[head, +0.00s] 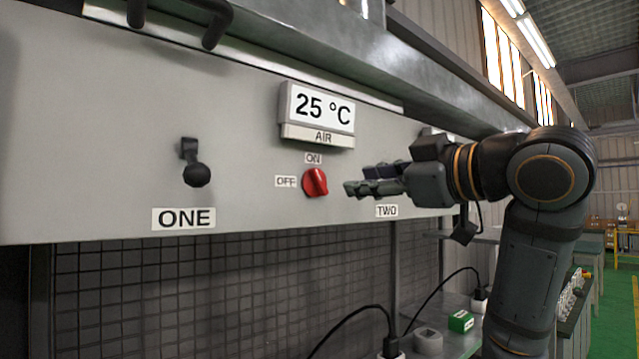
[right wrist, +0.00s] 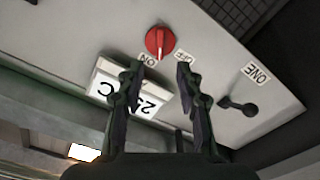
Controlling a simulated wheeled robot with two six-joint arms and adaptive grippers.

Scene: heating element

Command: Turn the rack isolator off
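The red rotary knob (head: 315,182) sits on the grey panel below the AIR display, with an ON label (head: 313,158) above it and an OFF label (head: 286,181) to its left. In the right wrist view the knob (right wrist: 160,41) has a pale line lying nearer the ON label than the OFF label. My right gripper (head: 352,188) is just right of the knob in the head view, apart from it. In the right wrist view its two fingers (right wrist: 157,76) are spread with nothing between them. My left gripper is not in view.
A display (head: 318,110) reads 25 °C. A black lever (head: 195,172) hangs above the ONE label (head: 184,218). The TWO label (head: 387,211) is beneath my right gripper. Dark handles (head: 213,28) are at the top left.

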